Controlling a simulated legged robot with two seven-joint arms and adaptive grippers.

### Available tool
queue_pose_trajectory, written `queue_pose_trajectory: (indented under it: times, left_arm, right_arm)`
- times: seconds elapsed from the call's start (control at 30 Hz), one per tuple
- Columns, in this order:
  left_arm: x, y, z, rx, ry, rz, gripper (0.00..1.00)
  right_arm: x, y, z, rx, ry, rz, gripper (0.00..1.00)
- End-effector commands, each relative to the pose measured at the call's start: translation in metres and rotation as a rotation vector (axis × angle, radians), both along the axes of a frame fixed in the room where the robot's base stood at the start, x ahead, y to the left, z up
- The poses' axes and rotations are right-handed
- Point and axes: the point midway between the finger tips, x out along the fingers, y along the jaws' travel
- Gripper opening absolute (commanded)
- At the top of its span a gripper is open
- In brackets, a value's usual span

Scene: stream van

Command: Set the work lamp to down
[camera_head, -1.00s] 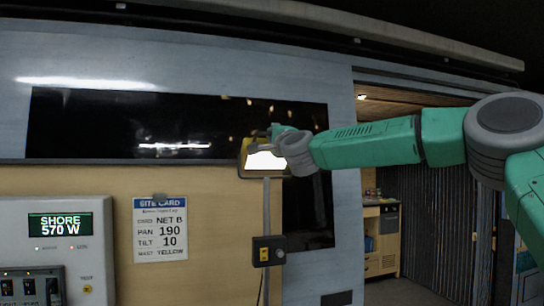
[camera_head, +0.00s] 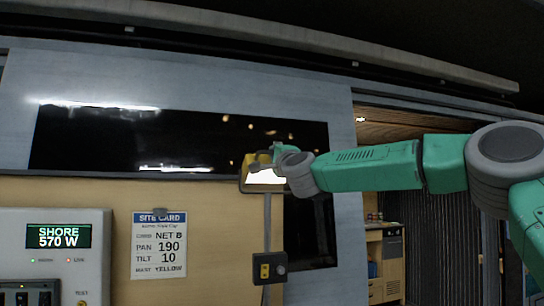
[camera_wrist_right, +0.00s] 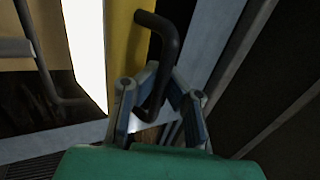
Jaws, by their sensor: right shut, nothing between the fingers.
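The work lamp (camera_head: 266,177) is a yellow-framed lamp with a bright white face, on top of a grey pole (camera_head: 267,222). In the right wrist view its lit face (camera_wrist_right: 85,45) and yellow side (camera_wrist_right: 123,50) fill the upper left. A black bent handle (camera_wrist_right: 168,38) sticks out from the yellow side. My right gripper (camera_head: 262,159) is at the top of the lamp, partly covering it. My left gripper is out of view.
A black switch box (camera_head: 268,268) with a yellow switch is on the pole. A site card (camera_head: 159,244) hangs on the tan wall, beside a shore power panel (camera_head: 52,262). A dark glossy panel (camera_head: 100,140) is behind the lamp. A doorway (camera_head: 385,215) opens at right.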

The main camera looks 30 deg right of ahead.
Motion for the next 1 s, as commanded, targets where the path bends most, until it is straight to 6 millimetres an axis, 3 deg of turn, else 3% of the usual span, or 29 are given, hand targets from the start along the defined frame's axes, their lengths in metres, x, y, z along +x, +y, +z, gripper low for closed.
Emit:
queue_pose_trajectory:
  times: [0.03, 0.1, 0.2, 0.6, 0.77, 1.0]
  left_arm:
    - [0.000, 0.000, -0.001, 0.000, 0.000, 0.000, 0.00]
    - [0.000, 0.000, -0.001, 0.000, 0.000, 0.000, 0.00]
    - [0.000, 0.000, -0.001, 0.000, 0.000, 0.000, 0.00]
    - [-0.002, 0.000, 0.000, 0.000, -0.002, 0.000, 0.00]
    - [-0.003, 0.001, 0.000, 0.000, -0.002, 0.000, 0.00]
    - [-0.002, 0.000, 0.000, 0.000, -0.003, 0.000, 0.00]
  right_arm:
    - [0.003, 0.000, -0.011, 0.003, 0.018, 0.002, 0.00]
    - [0.003, 0.000, -0.012, 0.002, 0.019, 0.003, 0.00]
    - [0.003, 0.000, -0.012, 0.002, 0.019, 0.003, 0.19]
    - [0.001, 0.001, -0.008, 0.001, 0.011, 0.003, 0.19]
    - [-0.015, 0.005, -0.012, 0.000, 0.010, 0.004, 0.19]
    - [-0.057, 0.013, -0.029, 0.002, 0.012, 0.004, 0.19]
